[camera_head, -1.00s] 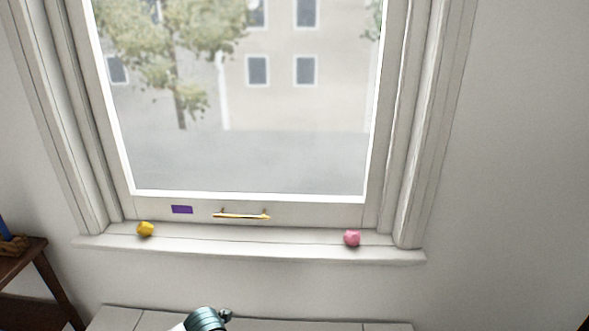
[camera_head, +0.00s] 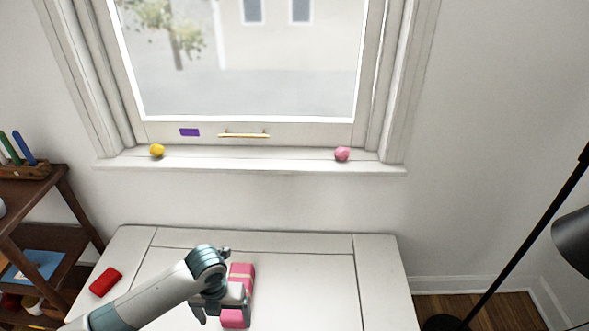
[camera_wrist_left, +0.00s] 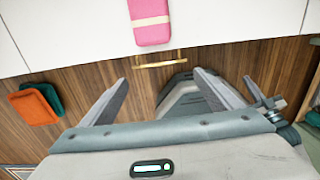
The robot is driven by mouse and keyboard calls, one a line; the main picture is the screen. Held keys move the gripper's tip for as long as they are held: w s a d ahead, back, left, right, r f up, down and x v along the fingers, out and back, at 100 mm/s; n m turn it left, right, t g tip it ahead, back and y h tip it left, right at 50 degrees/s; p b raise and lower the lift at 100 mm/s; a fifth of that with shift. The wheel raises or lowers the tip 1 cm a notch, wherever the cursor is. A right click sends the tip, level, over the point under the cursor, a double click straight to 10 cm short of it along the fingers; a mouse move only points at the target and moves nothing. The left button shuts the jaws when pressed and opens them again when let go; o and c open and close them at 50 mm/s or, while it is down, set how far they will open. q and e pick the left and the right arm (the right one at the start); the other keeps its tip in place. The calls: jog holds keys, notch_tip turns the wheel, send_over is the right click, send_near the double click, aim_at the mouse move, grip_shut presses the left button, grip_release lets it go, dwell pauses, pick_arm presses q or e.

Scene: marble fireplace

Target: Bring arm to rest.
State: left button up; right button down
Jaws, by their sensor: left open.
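My left arm comes in from the lower left in the head view. My left gripper (camera_head: 221,308) is over the white tabletop, in front of part of a pink block with a pale band (camera_head: 241,271). In the left wrist view the fingers (camera_wrist_left: 160,78) are spread apart with nothing held between them. The pink block (camera_wrist_left: 150,32) lies beyond the fingertips there, on the white surface near its edge. My right gripper is not in view.
A red block (camera_head: 105,281) lies on the white tabletop (camera_head: 310,285) at the left. A yellow ball (camera_head: 157,151) and a pink ball (camera_head: 342,154) sit on the windowsill. A brown shelf (camera_head: 62,205) stands left, a black lamp (camera_head: 530,235) right. The tabletop's right part is clear.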

pick_arm(q)
jog(key=s+d+n+t+h, duration=0.25)
jog(key=s+d+n, duration=0.45)
jog(key=s+n, duration=0.65)
jog(key=s+a+r+n+t+y, duration=0.15)
jog(key=s+a+n, duration=0.85)
jog(key=n, duration=1.1)
jog(key=w+d+f+t, duration=0.1)
jog(key=w+f, duration=0.2)
jog(key=f, duration=0.6)
jog(key=w+f, duration=0.4)
jog(key=f, duration=0.4)
jog(key=s+d+f, duration=0.1)
jog(key=f, duration=0.7)
jog(key=s+d+f+t, duration=0.1)
jog(key=s+f, duration=0.1)
jog(key=f, duration=0.6)
jog(key=shift+s+d+f+t+h, duration=0.2)
jog(key=shift+s+f+t+h, duration=0.05)
jog(key=shift+f+t+h, duration=0.1)
jog(key=shift+m, duration=0.25)
